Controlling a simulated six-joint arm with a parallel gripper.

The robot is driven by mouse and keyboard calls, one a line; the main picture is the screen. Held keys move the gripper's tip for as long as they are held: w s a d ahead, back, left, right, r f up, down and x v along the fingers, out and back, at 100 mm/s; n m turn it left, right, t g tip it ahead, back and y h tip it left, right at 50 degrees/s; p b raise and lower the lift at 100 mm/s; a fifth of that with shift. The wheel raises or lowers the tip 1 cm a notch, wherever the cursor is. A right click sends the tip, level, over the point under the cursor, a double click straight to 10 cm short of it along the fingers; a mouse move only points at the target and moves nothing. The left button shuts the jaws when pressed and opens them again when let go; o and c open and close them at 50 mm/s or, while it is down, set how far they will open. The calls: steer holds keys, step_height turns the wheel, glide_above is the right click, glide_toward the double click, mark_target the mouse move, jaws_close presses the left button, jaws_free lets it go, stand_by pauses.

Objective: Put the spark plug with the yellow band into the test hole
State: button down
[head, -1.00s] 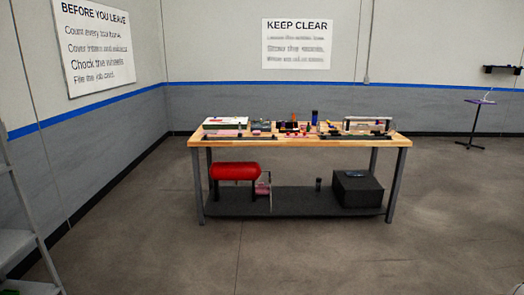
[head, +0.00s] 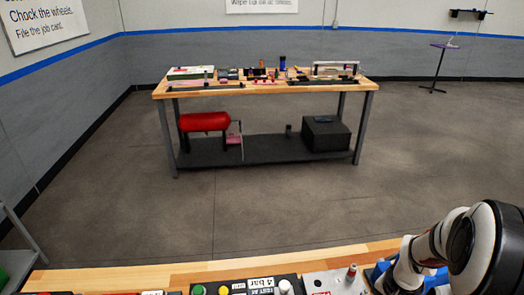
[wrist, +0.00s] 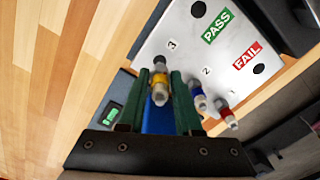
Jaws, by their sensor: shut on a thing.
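The spark plug with the yellow band (wrist: 159,84) is between the green fingers of my gripper (wrist: 160,80) in the wrist view, and the gripper is shut on it. Whether the plug still sits in a hole by the number 3 cannot be told. A blue-banded plug (wrist: 197,97) and a red-banded plug (wrist: 226,112) stand to its right. The pale plate (wrist: 222,68) behind them carries PASS and FAIL labels, each by a dark hole. In the head view, a black box (head: 240,286) reads "TEST AT 4 bar". I cannot make out the test hole.
The near wooden bench (head: 130,276) crosses the bottom of the head view. A red-topped plug (head: 352,272) rises beside the white plate (head: 325,284). A second bench (head: 160,92) with many items stands farther back, with open floor between.

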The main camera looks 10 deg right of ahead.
steer(key=shift+r, duration=0.7)
steer(key=w+a+r+n, duration=0.1)
steer(key=a+r+n, duration=0.1)
steer(key=a, duration=0.8)
steer(key=a+r+n, duration=0.2)
steer(key=a+n, duration=0.1)
steer(key=a, duration=0.6)
steer(key=shift+w+f, duration=0.15)
steer(key=shift+f, duration=2.25)
steer(key=shift+f+m, duration=0.3)
steer(key=shift+f, duration=0.35)
steer(key=shift+f, duration=0.3)
steer(key=shift+f, duration=0.4)
